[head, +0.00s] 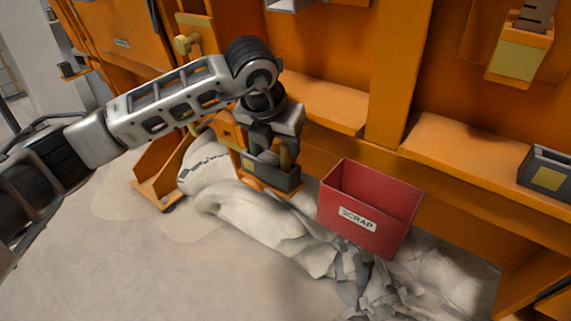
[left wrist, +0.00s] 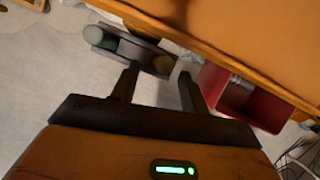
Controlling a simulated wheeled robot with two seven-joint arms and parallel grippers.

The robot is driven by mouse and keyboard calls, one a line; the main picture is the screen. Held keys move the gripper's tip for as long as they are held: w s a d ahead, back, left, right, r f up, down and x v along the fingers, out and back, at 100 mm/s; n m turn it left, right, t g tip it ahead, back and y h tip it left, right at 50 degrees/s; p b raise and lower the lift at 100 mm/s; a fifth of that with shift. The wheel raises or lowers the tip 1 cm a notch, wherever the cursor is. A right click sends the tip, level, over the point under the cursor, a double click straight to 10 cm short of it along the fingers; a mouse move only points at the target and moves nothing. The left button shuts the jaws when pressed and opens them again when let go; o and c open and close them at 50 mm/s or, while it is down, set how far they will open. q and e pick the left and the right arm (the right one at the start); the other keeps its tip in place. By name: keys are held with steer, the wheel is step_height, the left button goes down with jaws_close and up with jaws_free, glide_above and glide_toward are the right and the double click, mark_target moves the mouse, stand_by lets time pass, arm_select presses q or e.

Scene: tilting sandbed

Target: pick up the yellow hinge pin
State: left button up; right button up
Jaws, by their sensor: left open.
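A dark grey holder (head: 268,173) stands beside the orange frame in the head view. A yellowish pin (head: 285,156), likely the hinge pin, stands upright at its right end, with a green piece (head: 254,142) to its left. In the left wrist view the round end of the pin (left wrist: 163,64) and the green cylinder (left wrist: 94,35) show in the holder (left wrist: 130,47). My left gripper (head: 270,143) is just above the holder, pointing down. In the wrist view its open fingers (left wrist: 158,74) lie either side of the pin's line, nothing between them. Contact cannot be told.
A red SCRAP bin (head: 368,207) is right of the holder and also shows in the wrist view (left wrist: 258,104). Pale sacks (head: 255,215) and grey rubble (head: 365,285) lie in front. Orange framework (head: 400,70) stands behind. The sandy floor at lower left is clear.

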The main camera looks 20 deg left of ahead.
mark_target(286, 165)
arm_select(q)
steer(key=x, duration=0.4)
steer(key=shift+w+d+f, duration=0.15)
steer(key=shift+w+f, duration=0.05)
steer(key=shift+f, duration=0.1)
steer(key=shift+c, duration=0.4)
jaws_close()
steer(key=shift+r, duration=0.1)
